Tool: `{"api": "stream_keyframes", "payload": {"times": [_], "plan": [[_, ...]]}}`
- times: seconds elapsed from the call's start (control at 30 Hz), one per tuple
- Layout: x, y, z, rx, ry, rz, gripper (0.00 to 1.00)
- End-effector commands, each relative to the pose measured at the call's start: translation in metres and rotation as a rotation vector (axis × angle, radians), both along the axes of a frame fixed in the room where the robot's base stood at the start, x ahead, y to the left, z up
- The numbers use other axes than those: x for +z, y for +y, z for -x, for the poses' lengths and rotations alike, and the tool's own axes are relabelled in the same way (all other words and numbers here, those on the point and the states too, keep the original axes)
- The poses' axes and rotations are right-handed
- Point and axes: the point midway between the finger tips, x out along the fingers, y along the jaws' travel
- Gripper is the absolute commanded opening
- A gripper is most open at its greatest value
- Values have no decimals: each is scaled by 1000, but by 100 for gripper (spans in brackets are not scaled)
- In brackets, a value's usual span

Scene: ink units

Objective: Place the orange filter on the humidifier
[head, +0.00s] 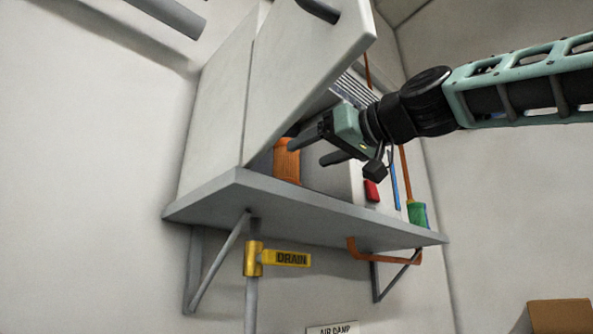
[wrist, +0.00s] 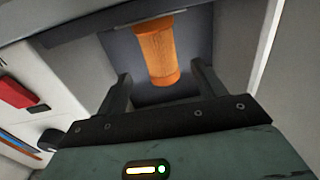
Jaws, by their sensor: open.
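The orange filter (head: 287,160) is an upright ribbed cylinder on the grey shelf, partly hidden behind the open panel in the head view. In the wrist view the orange filter (wrist: 157,52) stands inside a dark grey recess, between and beyond my fingers. The humidifier (head: 330,176) is the white box unit on the shelf, with its light panel (head: 308,80) swung open. My gripper (head: 312,150) is open and empty, to the right of the filter and apart from it. It also shows in the wrist view (wrist: 160,88).
The grey shelf (head: 290,210) sits on wall brackets. A yellow DRAIN handle (head: 286,258) and an orange pipe (head: 385,256) are below it. A red switch (head: 371,191) and a green fitting (head: 417,213) are at right. A brown box (head: 560,316) is at lower right.

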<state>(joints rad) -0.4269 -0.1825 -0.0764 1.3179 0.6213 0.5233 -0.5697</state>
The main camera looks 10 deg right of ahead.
Motion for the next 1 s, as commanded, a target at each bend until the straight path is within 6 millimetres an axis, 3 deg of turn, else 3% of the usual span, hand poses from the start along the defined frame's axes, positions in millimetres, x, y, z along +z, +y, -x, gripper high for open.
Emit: {"api": "stream_keyframes", "payload": {"times": [0.27,1.0], "plan": [[-1,-15,19,0,1,-1,69],[0,-15,20,0,1,-1,69]]}}
